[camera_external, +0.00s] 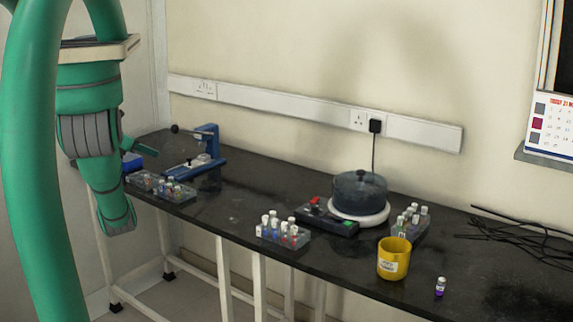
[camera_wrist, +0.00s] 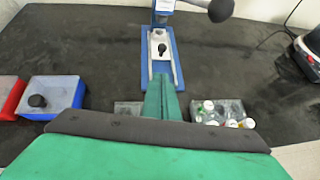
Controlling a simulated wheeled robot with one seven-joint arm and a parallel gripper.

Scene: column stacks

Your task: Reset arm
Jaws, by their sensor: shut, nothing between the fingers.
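My arm hangs folded at the left of the external view, in front of the left end of the black bench (camera_external: 340,262). My gripper (camera_wrist: 162,98) shows as two green fingers pressed together in the wrist view, with nothing between them. It points toward the blue press-like device (camera_wrist: 162,48), which also stands at the back left of the bench in the external view (camera_external: 196,160). In the external view my gripper's green tip (camera_external: 148,150) sticks out to the right of my arm, apart from the device.
A vial rack (camera_external: 162,188) stands near the front left edge. Blue (camera_wrist: 55,93) and red (camera_wrist: 10,95) bins lie left of my gripper. Farther right are another vial rack (camera_external: 283,232), a dark pot (camera_external: 360,190), a yellow cup (camera_external: 394,259) and a lone vial (camera_external: 440,287).

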